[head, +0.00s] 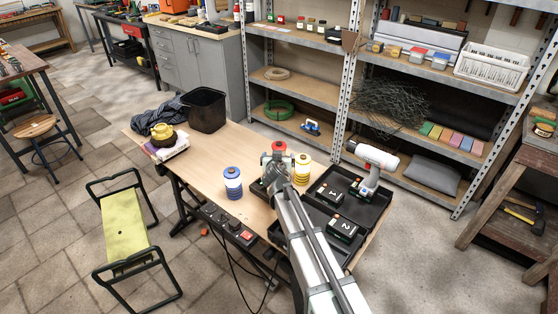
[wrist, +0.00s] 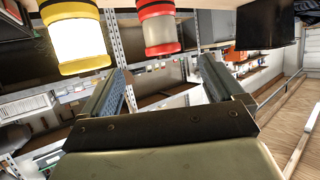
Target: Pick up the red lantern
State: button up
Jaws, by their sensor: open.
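The red lantern (head: 279,147) stands on the workbench (head: 222,145), mostly hidden behind my gripper (head: 272,166) in the head view. The yellow lantern (head: 302,168) is close to its right, and the blue lantern (head: 232,183) stands apart to the left. In the wrist view, which is upside down, the red lantern (wrist: 158,28) lies ahead, in line with the gap between the fingers of my gripper (wrist: 160,66). The yellow lantern (wrist: 78,38) is left of it, beyond the left finger. My gripper is open and nothing shows between its fingers.
Black trays (head: 365,213) with tools and numbered battery packs lie right of my arm; a white-and-grey power tool (head: 371,160) stands there. A black bin (head: 204,110) and a yellow object on books (head: 162,132) are at the bench's far left. Bare bench lies between bin and lanterns.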

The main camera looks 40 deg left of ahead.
aim_at(279, 146)
jog(key=shift+a+r+x, duration=0.1)
jog(key=shift+x, duration=2.15)
jog(key=shift+a+r+x, duration=0.1)
jog(key=shift+r+x, duration=0.05)
jog(key=shift+x, duration=2.1)
jog(key=shift+a+r+x, duration=0.1)
jog(key=shift+x, duration=2.2)
jog(key=shift+d, duration=0.1)
jog(key=c, duration=1.6)
